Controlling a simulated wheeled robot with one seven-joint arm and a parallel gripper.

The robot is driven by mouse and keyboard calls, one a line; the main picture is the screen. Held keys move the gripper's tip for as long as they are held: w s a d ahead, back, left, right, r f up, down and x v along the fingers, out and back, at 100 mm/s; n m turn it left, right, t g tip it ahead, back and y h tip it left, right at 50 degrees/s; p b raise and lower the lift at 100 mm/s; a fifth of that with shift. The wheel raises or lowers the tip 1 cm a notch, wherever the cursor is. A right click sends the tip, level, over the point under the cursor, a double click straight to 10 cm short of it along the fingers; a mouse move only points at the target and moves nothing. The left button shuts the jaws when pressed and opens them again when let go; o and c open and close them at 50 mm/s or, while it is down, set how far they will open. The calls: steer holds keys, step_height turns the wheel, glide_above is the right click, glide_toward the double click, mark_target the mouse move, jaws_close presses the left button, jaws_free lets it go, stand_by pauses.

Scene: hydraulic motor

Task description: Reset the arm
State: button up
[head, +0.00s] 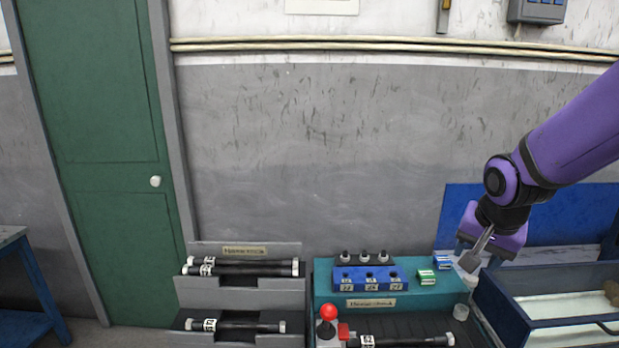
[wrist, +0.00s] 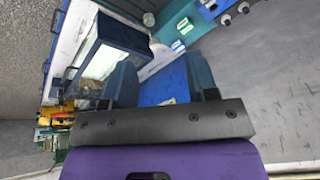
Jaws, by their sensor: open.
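My arm is purple with black joints and enters from the right in the head view. My gripper (head: 472,260) points down and to the left above the right end of the teal bench (head: 330,284). In the wrist view my gripper (wrist: 162,78) has its two dark fingers spread, with nothing between them. Behind the gap lies a blue surface.
A blue block (head: 370,279), a green box (head: 426,277) and a blue-white box (head: 443,263) sit on the teal bench, with a red-knobbed lever (head: 328,313) in front. Grey racks (head: 240,282) hold black rods at left. A dark blue open bin (head: 550,323) stands at right.

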steer(key=s+r+n, duration=0.3)
steer(key=s+r, duration=0.3)
steer(key=s, duration=0.3)
steer(key=s+r+n+t, duration=0.1)
steer(key=s+r+n, duration=0.3)
steer(key=s+r, duration=0.2)
steer(key=s, duration=0.2)
steer(key=shift+s+r+y, duration=0.3)
steer(key=shift+s, duration=0.05)
steer(key=shift+a, duration=0.15)
